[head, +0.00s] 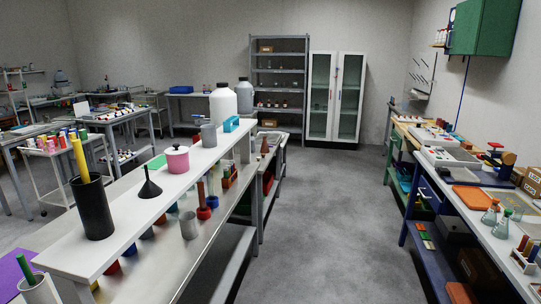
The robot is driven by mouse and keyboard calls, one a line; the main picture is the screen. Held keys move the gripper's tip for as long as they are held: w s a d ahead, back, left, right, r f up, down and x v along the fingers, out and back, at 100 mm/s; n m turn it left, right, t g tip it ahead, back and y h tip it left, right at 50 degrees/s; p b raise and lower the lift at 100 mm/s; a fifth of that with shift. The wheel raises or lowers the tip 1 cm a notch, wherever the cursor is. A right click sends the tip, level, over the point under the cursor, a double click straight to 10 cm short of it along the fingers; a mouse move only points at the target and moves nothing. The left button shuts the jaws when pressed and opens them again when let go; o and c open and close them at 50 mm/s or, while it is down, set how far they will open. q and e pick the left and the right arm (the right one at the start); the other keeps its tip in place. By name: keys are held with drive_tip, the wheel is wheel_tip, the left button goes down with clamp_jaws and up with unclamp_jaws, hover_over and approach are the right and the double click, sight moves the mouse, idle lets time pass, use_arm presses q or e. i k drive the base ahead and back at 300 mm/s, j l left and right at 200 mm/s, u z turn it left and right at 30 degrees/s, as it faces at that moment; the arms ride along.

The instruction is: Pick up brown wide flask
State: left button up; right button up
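A small brown, cone-shaped vessel (265,147) stands on the far part of the left-hand bench, past the white shelf; it looks like a flask, but it is too small to tell for sure. Another brown rounded thing (508,158) stands on the right-hand bench, and I cannot tell what it is. Two clear conical flasks with greenish tops, a nearer one (502,226) and a farther one (490,214), stand on the right-hand bench. Neither of my grippers is in view.
An orange tray (466,198) lies on the right bench. The grey floor aisle (315,220) between benches is clear.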

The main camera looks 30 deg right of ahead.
sight(265, 149)
drive_tip(key=i+l+z, duration=0.2)
drive_tip(key=i+l, duration=0.95)
drive_tip(key=l, duration=0.4)
drive_tip(key=i+l+z, duration=0.15)
drive_tip(key=i+l, duration=1.15)
